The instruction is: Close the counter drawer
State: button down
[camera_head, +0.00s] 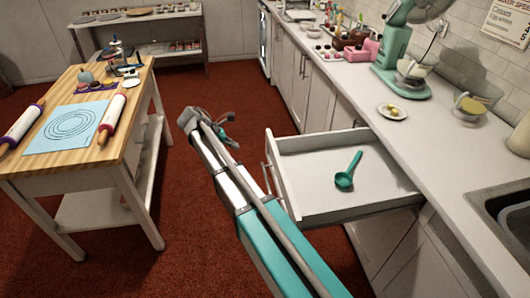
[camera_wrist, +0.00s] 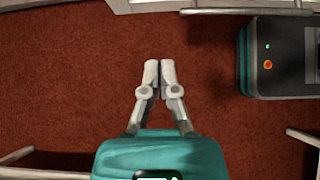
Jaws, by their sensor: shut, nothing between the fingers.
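The counter drawer (camera_head: 300,205) stands pulled out from the white cabinets in the head view, with a pale inside and a bar handle (camera_head: 266,176) on its front. A teal scoop (camera_head: 346,172) lies in it. My arm crosses in front of the drawer's near left corner and hides part of its front. My gripper (camera_head: 229,117) is beyond and left of the drawer front, apart from it. In the wrist view my gripper (camera_wrist: 159,65) has its fingers together, with nothing between them, above the red floor. A pale edge and bar at the top may be the drawer front.
A wooden table (camera_head: 130,130) with rolling pins and a blue mat stands at the left. The counter (camera_head: 425,135) at the right carries a teal mixer (camera_head: 397,50) and a plate. Red carpet (camera_head: 180,215) lies open between table and drawer.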

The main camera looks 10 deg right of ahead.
jog(key=shift+d, duration=0.1)
dwell(0.3)
jog(key=b, duration=0.7)
send_near(270, 158)
jog(key=x, duration=0.4)
jog(key=f+x, duration=0.1)
jog(key=x, duration=0.1)
jog(key=shift+a+r, duration=0.1)
jog(key=shift+a, duration=0.35)
jog(key=shift+d, duration=0.65)
jog(key=shift+d, duration=0.1)
